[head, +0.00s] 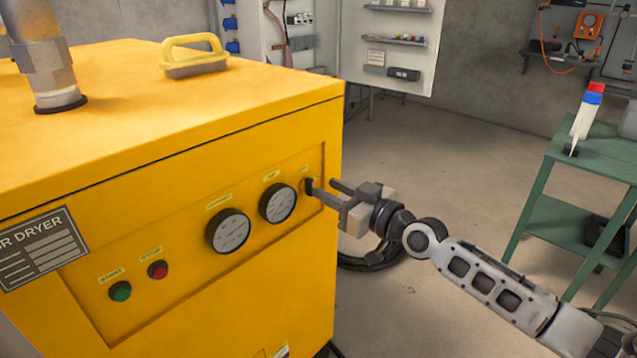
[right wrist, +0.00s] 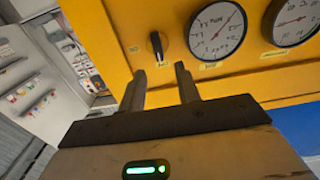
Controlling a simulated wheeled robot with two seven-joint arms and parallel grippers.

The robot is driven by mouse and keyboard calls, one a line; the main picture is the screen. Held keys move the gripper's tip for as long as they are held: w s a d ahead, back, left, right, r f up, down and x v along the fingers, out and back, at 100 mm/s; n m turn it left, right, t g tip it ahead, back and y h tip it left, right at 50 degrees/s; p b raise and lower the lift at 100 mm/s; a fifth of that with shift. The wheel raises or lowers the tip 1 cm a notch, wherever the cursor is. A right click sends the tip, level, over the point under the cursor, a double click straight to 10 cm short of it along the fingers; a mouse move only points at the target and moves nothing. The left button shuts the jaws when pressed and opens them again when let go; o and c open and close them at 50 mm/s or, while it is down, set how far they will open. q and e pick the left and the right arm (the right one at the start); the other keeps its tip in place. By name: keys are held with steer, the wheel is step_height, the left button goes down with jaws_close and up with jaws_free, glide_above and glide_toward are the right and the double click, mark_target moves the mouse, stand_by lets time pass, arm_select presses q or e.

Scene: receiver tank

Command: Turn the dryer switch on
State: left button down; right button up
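The yellow air dryer (head: 185,130) fills the left of the head view. Its dark rotary switch (head: 308,186) is at the right end of the front panel, beside the gauges. In the right wrist view the switch (right wrist: 157,45) is a black knob with a lighter pointer line, standing nearly upright. My right gripper (head: 324,188) is open in front of the switch, pointing at the panel. In the right wrist view its two fingertips (right wrist: 160,68) are spread, with the knob just beyond the gap between them. I see no contact. My left gripper is not in view.
Two round gauges (head: 229,231) (head: 278,203), a green button (head: 120,291) and a red button (head: 158,269) share the panel. A black coiled hose (head: 375,256) lies on the floor behind my arm. A green cart (head: 590,160) stands right; floor between is free.

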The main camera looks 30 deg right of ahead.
mark_target(313, 181)
steer(key=shift+x, duration=2.05)
jaws_close()
